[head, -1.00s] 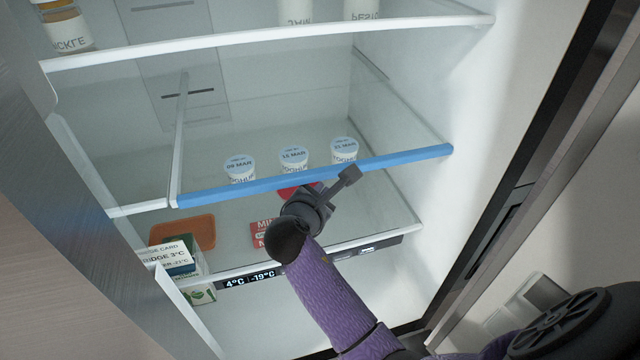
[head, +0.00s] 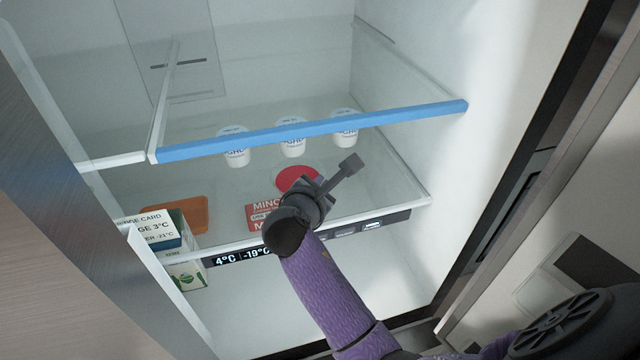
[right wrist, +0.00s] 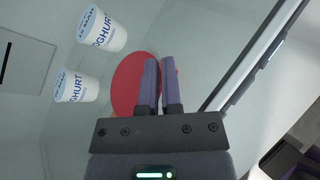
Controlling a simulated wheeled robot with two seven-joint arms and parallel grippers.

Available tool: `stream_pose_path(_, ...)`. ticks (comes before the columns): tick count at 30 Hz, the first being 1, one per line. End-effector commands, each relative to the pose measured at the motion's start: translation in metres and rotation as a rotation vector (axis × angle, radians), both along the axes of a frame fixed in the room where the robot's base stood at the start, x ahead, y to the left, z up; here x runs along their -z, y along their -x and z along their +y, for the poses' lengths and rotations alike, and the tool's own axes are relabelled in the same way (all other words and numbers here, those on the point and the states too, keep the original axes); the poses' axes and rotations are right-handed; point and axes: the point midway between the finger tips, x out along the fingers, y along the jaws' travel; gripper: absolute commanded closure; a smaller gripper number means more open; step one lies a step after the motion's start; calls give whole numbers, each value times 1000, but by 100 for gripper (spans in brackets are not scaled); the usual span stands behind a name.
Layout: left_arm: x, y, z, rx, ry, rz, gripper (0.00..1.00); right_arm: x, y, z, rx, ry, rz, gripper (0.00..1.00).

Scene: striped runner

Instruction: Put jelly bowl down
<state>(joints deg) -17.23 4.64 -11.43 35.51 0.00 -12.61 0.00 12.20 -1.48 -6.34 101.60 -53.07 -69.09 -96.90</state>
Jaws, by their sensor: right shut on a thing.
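The jelly bowl shows as a round red shape (head: 297,178) over the lower fridge shelf, under the blue-edged shelf. It also shows as a red disc (right wrist: 132,82) in the right wrist view, behind my fingers. My right gripper (head: 318,195) reaches in from the front and is shut on the bowl's near side. In the right wrist view its two fingers (right wrist: 161,88) stand close together over the red disc. The bowl's wall and underside are hidden, so I cannot tell whether it touches the shelf. My left gripper is not in view.
Yoghurt cups (head: 292,137) stand in a row behind the bowl. A red mince pack (head: 262,217) lies close left of my gripper, with an orange container (head: 180,214) and a carton (head: 178,240) further left. The blue shelf edge (head: 330,128) runs above. Clear shelf lies to the right.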

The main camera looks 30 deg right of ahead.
Motion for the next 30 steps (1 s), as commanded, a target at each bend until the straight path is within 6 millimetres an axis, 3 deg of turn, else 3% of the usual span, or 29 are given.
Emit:
stream_pose_path(17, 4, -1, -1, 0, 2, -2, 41, 10, 0, 0, 0, 1, -1, 100)
stream_pose_path(24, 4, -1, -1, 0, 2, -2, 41, 11, 0, 0, 0, 1, -1, 54)
stream_pose_path(30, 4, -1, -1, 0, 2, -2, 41, 11, 0, 0, 0, 0, 2, 54)
